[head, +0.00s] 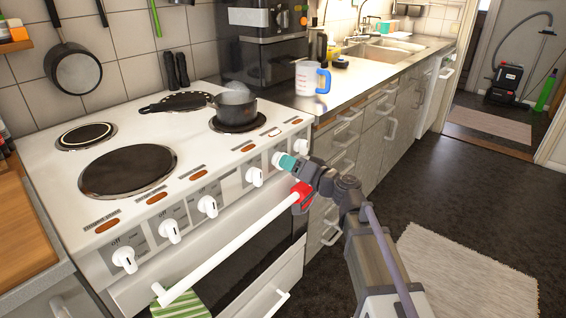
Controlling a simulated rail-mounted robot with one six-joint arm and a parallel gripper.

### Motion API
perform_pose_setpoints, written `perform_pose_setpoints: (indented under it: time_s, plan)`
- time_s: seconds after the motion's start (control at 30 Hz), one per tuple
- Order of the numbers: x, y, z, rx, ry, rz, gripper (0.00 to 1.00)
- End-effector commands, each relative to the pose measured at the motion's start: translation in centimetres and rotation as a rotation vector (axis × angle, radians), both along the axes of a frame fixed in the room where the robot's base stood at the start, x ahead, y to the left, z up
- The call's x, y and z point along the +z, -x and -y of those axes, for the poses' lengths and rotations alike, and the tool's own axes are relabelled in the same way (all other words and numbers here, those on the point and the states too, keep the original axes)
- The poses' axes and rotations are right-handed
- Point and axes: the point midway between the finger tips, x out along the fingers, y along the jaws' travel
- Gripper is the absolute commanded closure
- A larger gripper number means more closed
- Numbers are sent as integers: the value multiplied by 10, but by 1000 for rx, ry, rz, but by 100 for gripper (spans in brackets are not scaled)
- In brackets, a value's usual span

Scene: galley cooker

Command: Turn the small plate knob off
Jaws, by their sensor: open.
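A white cooker (60,200) has a row of white knobs along its front panel. One knob (277,158) is right at the teal fingertips of my gripper (287,162), near the right end of the row. My gripper is open; whether its fingers straddle or touch this knob is unclear. Other knobs include one at the left end (124,259) and one at the right end (301,146). Markings are too small to tell which knob belongs to the small plate. A small plate (86,135) lies at the back left.
A large plate (127,170) is bare. A dark saucepan (235,109) stands on the front right plate. The white oven handle (230,246), with a red piece (302,193) at its end, runs below the knobs. A measuring jug (306,78) stands on the counter.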

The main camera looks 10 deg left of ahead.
Motion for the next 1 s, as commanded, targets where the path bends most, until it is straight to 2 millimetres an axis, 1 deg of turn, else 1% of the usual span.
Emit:
perform_pose_setpoints:
  time_s: [0.03, 0.1, 0.2, 0.43, 0.47, 0.73, 0.77, 1.0]
  plan:
    - [0, -7, -10, 3, 0, 0, 52]
    - [0, -12, -18, 1, 0, 0, 52]
    - [0, -16, -25, 1, 0, 0, 52]
    - [0, -16, -27, 1, 1, 0, 52]
    - [0, -16, -26, 1, 1, 0, 53]
    - [0, -16, -26, 1, 1, 0, 79]
    - [0, -16, -26, 1, 1, 0, 80]
    - [0, -16, -26, 1, 11, 17, 81]
